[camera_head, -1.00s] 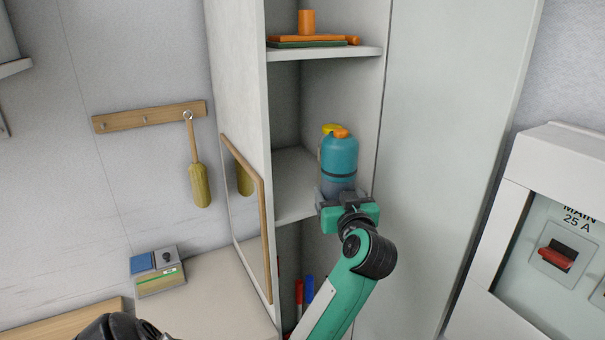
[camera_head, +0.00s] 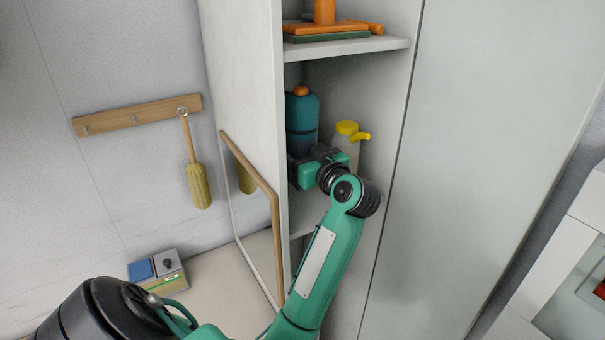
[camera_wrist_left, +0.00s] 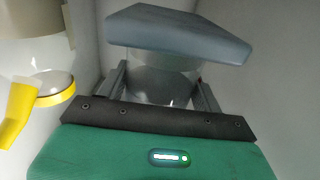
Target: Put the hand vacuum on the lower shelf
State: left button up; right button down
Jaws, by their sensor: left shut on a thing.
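A teal upright body with an orange top and a dark band (camera_head: 302,112), which I take for the hand vacuum, is inside the tall cabinet, by its left wall. My left gripper (camera_head: 302,165) is shut on its lower part. In the left wrist view a clear cylinder under a grey-blue slab (camera_wrist_left: 180,32) is between the fingers (camera_wrist_left: 160,88). The lower shelf (camera_head: 308,215) is partly hidden by my arm, so I cannot tell whether the vacuum's base touches it. My right gripper is not in view.
A pale bottle with a yellow pump top (camera_head: 347,130) stands right of the vacuum, close to my gripper. The upper shelf (camera_head: 350,47) with orange things is above.

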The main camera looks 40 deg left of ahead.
pick_arm(q)
jog(key=shift+f, duration=0.95)
notch_tip(320, 180, down, 4)
jog(key=shift+r+p, duration=0.15)
jog(key=shift+p, duration=0.6)
jog(key=shift+a+f, duration=0.1)
jog(key=shift+f, duration=0.35)
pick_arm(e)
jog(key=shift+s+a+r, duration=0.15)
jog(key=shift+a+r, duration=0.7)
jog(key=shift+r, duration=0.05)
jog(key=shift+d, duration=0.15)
pick_arm(q)
jog(key=o, duration=1)
jog(key=shift+f, duration=0.15)
jog(key=shift+o, duration=0.4)
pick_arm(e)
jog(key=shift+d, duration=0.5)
